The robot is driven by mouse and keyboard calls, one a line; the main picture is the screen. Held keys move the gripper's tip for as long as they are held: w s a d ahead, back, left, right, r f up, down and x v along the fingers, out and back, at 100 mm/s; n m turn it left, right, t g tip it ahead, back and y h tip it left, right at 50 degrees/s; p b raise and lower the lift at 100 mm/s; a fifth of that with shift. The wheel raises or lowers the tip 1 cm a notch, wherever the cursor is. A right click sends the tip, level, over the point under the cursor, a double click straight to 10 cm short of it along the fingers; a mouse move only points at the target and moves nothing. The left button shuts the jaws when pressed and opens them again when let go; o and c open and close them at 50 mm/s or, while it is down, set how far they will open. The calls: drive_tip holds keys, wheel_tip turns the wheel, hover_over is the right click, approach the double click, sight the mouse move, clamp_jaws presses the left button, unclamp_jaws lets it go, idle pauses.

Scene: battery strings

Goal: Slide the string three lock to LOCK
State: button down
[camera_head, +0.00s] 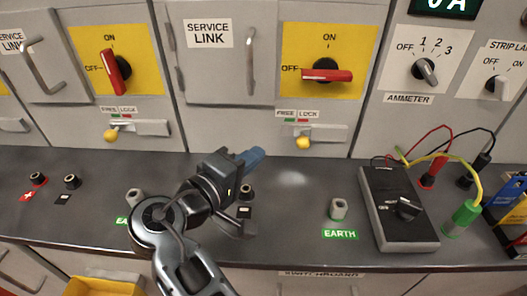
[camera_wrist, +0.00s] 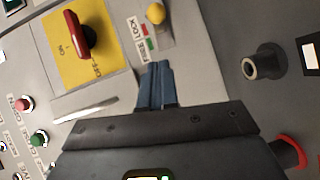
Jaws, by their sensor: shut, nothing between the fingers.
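Two lock sliders with yellow knobs show in the head view, the left one (camera_head: 111,135) and the right one (camera_head: 303,143). Each knob sits at the left end of its plate, on the FREE side of its label. No string number is legible. My gripper (camera_head: 254,156) is left of the right knob and apart from it, above the bench. Its blue fingers are together and empty. In the wrist view the fingertips (camera_wrist: 158,70) point toward the panel, with a yellow knob (camera_wrist: 155,13) beyond them and clear of them.
Above the right slider is a red switch handle (camera_head: 328,75), turned sideways. A service link door handle (camera_head: 250,46) stands out left of it. Below are a black terminal (camera_head: 247,191), an earth terminal (camera_head: 338,208) and a meter (camera_head: 398,210) with leads at right.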

drive_tip(key=shift+v, duration=2.2)
